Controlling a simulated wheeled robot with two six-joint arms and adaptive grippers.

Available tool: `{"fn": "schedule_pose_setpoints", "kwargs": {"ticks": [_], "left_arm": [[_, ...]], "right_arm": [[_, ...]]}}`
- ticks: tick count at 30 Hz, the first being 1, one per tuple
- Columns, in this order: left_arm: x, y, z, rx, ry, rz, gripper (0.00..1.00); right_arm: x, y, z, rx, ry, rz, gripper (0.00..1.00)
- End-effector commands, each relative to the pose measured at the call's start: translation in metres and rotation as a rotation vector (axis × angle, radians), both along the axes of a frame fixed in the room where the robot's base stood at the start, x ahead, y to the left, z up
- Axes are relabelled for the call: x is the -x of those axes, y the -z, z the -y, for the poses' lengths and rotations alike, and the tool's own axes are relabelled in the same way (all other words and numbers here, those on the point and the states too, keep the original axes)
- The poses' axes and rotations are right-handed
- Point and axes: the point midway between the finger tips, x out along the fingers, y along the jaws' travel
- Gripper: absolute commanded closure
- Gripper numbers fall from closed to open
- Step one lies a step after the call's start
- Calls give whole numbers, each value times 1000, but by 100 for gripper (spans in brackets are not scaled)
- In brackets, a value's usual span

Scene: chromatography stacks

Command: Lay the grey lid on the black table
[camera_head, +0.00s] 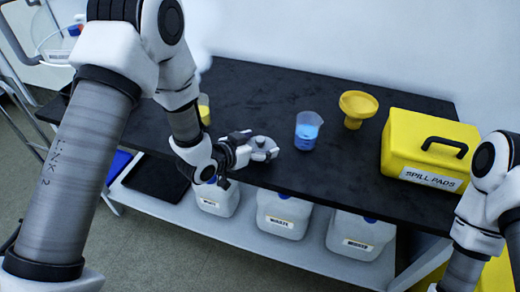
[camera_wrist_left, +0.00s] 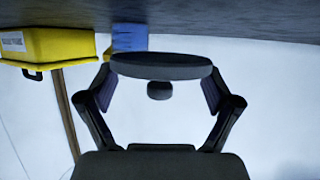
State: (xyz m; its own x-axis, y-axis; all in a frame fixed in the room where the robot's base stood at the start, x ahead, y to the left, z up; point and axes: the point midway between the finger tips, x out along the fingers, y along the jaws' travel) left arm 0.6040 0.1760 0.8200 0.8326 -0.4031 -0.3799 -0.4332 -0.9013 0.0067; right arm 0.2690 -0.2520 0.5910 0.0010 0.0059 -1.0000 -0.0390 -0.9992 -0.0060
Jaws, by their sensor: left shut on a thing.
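The grey lid (camera_head: 263,143) is a round disc with a small knob. It is held in my left gripper (camera_head: 266,150), over the front part of the black table (camera_head: 240,92). In the left wrist view, which is upside down, the lid (camera_wrist_left: 160,66) sits level between the two fingers of the left gripper (camera_wrist_left: 160,80), with its knob on the side away from the table. The lid is close to the table surface (camera_wrist_left: 230,18); I cannot tell if it touches. My right arm shows at the right edge, but its gripper is out of view.
A beaker of blue liquid (camera_head: 308,131) stands just right of the lid. A yellow funnel (camera_head: 357,106) and a yellow spill pads box (camera_head: 425,150) stand farther right. A yellow vessel (camera_head: 204,109) is partly hidden behind my left arm. White jugs (camera_head: 285,215) stand on the lower shelf.

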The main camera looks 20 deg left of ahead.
Motion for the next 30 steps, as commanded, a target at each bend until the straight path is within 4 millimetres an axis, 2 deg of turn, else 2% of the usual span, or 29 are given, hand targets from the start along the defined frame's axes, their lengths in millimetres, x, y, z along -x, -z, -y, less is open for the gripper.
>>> {"fn": "schedule_pose_setpoints", "kwargs": {"ticks": [1, 3, 10, 20, 21, 22, 30], "left_arm": [[-9, 0, -2, 0, 0, 2, 40], [-16, 2, -4, 1, 1, 1, 40], [-17, 36, -4, -1, 1, -2, 40], [-17, 42, -4, 0, 1, -1, 40], [-17, 41, -4, 0, 1, -1, 3], [-17, 41, -4, 0, 1, 0, 0], [-17, 40, -4, 0, 1, 0, 0]], "right_arm": [[0, -2, 0, 0, 0, 0, 60], [0, -2, 0, 0, 0, 0, 60], [0, -1, 0, 0, 0, -1, 60], [0, 2, 0, 0, 0, -1, 60], [0, 2, 0, 0, 0, -1, 60], [0, 1, 0, 0, 0, -1, 60], [0, 1, 0, 0, 0, 0, 60]]}}
